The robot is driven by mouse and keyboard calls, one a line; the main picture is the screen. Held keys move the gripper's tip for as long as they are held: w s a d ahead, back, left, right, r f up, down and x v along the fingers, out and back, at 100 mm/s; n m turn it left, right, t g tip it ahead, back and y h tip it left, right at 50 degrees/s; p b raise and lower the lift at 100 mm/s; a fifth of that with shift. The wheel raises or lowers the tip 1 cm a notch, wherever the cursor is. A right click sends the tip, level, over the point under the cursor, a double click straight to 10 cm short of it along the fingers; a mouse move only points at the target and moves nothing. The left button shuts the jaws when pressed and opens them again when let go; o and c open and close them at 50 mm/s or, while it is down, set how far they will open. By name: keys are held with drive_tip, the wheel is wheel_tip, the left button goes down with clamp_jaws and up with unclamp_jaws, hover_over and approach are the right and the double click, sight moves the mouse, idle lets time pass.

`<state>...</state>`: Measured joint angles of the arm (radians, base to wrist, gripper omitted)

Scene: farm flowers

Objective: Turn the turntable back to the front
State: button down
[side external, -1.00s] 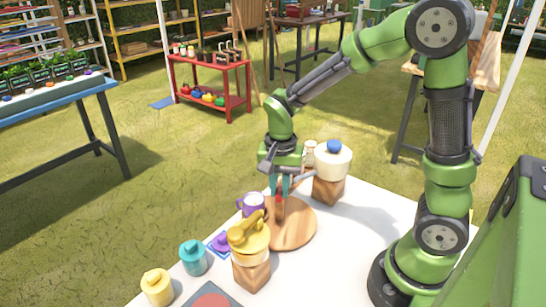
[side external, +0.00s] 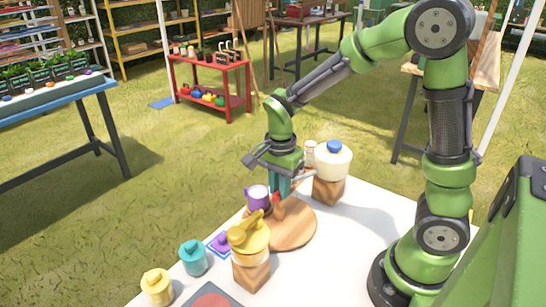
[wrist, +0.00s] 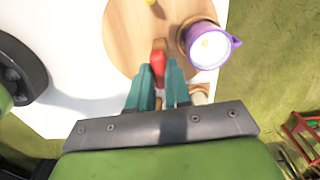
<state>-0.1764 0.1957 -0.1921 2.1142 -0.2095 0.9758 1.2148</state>
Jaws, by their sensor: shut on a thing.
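The turntable (side external: 297,232) is a round wooden disc on the white table; it also shows in the wrist view (wrist: 125,35). A red-topped peg (wrist: 157,62) stands near its edge. My gripper (side external: 278,194), with teal fingers, is shut on this peg, at the far side of the disc. In the wrist view the fingers (wrist: 160,78) close on either side of it. A purple mug (side external: 258,200) with a pale top stands at the disc's far-left edge, just left of my fingers. The wrist view shows it to the right of the peg (wrist: 208,45).
A yellow pot (side external: 247,235) on a wooden block stands close to the disc's front left. A white jar with a blue lid (side external: 332,160) stands on a block behind right. Teal (side external: 193,260) and yellow (side external: 157,288) jars line the left edge. The table right of the disc is clear.

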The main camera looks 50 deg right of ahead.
drive_tip(key=shift+r+m, duration=0.1)
drive_tip(key=shift+m, duration=0.2)
idle(0.4)
drive_tip(key=c, duration=1.1)
unclamp_jaws()
drive_tip(key=shift+o, duration=0.2)
wheel_tip(320, 180, up, 17)
